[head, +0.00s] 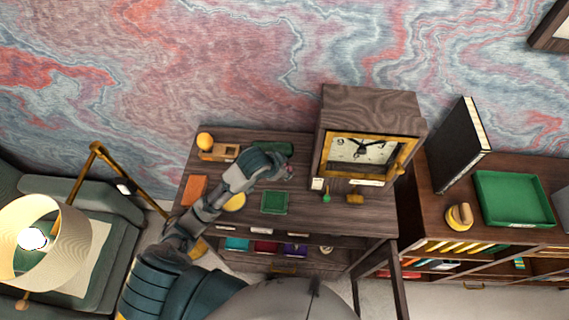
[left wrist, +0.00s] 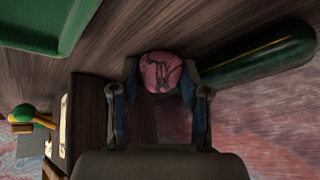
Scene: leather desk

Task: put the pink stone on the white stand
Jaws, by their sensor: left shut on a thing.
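The pink stone (left wrist: 160,72) is between the fingertips of my left gripper (left wrist: 158,88) in the left wrist view, and the gripper is shut on it. In the head view the left gripper (head: 285,171) is over the dark wooden desk, left of the clock, with a bit of the pink stone (head: 289,172) showing. A small white block (head: 317,184) stands at the clock's front left corner, to the right of the gripper; I cannot tell for certain that it is the white stand. My right gripper is not in view.
A large wooden clock (head: 368,150) stands at the right of the desk. A green cylinder (left wrist: 262,56) lies beside the gripper. A green tray (head: 274,202) sits in front. A small green item (head: 327,196) and a brass item (head: 355,198) stand before the clock.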

